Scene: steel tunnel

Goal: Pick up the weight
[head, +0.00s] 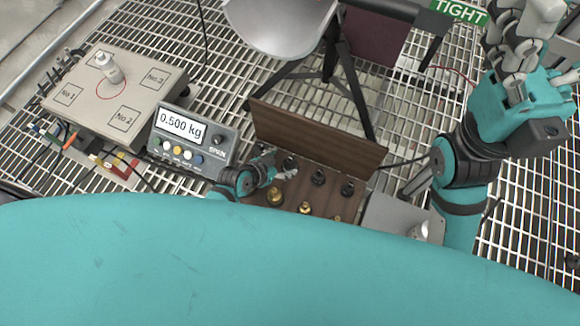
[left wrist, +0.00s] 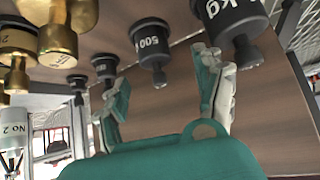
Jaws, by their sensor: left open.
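An open wooden case (head: 315,135) holds black knobbed weights and brass weights. In the left wrist view, which looks upside down, a black weight marked 500 (left wrist: 150,42) sits beyond the gap between my fingers. A larger black weight marked kg (left wrist: 236,28) is beside the right-hand finger. My left gripper (head: 285,170) is at the case's left end, by the black row; it also shows in the left wrist view (left wrist: 163,100), open and empty. My right gripper (head: 515,55) is raised at the upper right; its finger opening is unclear.
The scale platform (head: 135,122) is at the left, beside a display unit reading 0.500 kg (head: 192,142). A grey plate (head: 385,215) lies right of the case. A stool (head: 285,25) stands behind it. Cables cross the grating floor.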

